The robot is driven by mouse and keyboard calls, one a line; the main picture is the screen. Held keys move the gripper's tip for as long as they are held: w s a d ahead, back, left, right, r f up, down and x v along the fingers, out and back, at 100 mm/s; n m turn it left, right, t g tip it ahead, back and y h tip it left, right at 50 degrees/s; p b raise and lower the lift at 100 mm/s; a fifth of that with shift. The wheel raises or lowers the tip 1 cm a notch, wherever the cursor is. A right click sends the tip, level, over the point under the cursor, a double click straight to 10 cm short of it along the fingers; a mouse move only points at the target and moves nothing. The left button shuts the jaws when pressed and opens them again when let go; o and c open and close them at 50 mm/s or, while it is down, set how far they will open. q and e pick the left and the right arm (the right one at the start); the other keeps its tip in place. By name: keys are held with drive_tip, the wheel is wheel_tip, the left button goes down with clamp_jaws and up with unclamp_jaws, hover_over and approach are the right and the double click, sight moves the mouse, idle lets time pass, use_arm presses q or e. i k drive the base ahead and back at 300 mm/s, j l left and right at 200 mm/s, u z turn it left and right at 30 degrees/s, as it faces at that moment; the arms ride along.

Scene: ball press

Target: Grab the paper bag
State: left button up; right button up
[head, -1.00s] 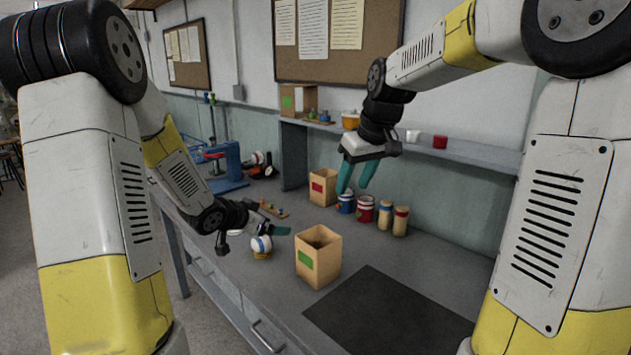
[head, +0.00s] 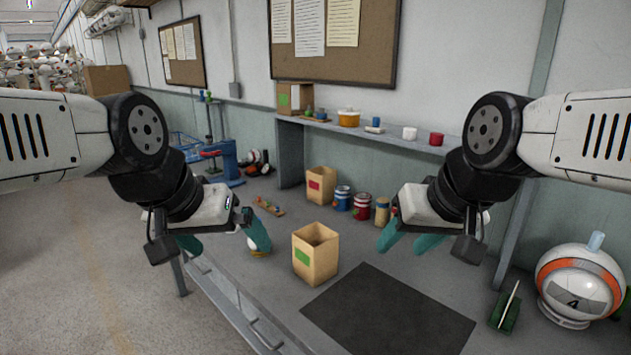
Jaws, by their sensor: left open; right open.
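An open brown paper bag with a green label (head: 314,257) stands upright on the grey workbench near its front edge, in the middle of the head view. A second brown bag with a red label (head: 320,187) stands further back by the wall. My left gripper (head: 225,243) is open, with teal fingers, to the left of the green-label bag and apart from it. My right gripper (head: 408,238) is open and empty to the right of that bag, above the bench near the dark mat. A small ball behind the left fingers is mostly hidden.
A dark mat (head: 388,310) lies on the bench. Several cans, including a red one (head: 361,206), stand along the wall. A blue press (head: 224,160) is at the back left. A large white and orange ball (head: 580,284) sits at the right beside a green stand (head: 505,312).

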sight(315, 254)
drive_tip(key=i+j+z, duration=0.2)
drive_tip(key=j+z, duration=0.2)
drive_tip(key=j, duration=0.15)
drive_tip(key=i+j+z, duration=0.15)
drive_tip(key=j, duration=0.2)
drive_tip(key=i+j+z, duration=0.2)
drive_tip(key=k+j, duration=0.1)
